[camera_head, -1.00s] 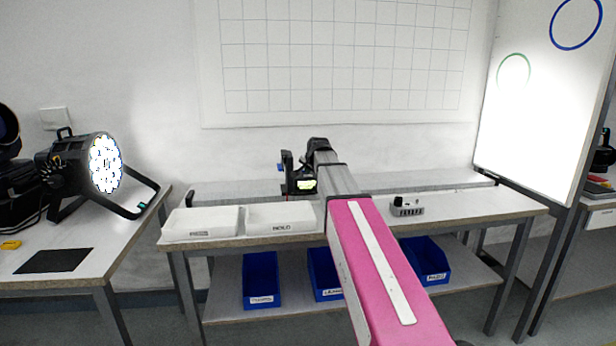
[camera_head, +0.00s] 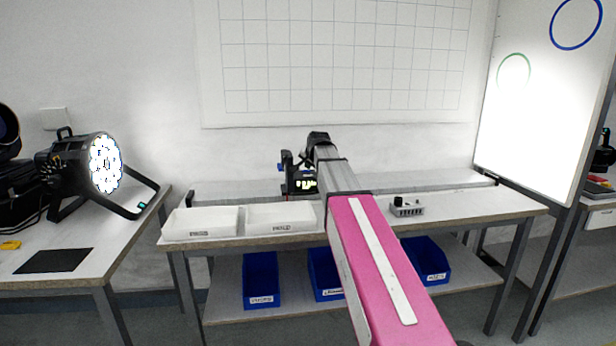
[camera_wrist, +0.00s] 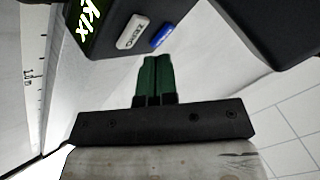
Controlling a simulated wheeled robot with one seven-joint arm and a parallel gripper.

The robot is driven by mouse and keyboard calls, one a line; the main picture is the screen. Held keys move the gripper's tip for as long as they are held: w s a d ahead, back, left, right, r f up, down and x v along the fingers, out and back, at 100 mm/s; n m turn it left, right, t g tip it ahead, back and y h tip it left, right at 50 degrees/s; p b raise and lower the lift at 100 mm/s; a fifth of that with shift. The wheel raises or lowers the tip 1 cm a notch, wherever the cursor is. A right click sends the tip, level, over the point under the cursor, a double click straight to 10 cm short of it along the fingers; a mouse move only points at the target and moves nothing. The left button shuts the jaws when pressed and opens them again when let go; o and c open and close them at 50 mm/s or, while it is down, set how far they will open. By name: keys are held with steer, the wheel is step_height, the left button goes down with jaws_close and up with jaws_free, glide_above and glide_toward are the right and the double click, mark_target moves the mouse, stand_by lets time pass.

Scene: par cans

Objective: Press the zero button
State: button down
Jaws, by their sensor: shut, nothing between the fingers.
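The zero button is a pale grey key marked ZERO (camera_wrist: 131,31) on the face of a black meter, next to a blue button (camera_wrist: 162,36). The meter's lit display (camera_wrist: 90,20) shows green-white characters reading klx at the left of the wrist view. In the head view the meter (camera_head: 301,180) stands on the middle bench. My gripper (camera_wrist: 157,60) has its two green fingers together and empty. In the wrist view its tips lie just below the two buttons, with a small gap in the picture; contact with the zero button cannot be seen.
Two white trays (camera_head: 200,236) sit at the bench's left, and a small grey box with a black knob (camera_head: 407,207) to the right. Blue bins (camera_head: 261,280) stand on the shelf below. A stage lamp (camera_head: 90,165) is on the left table. A whiteboard (camera_head: 535,110) stands at right.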

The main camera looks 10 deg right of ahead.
mark_target(310, 175)
steer(key=shift+r, duration=2.25)
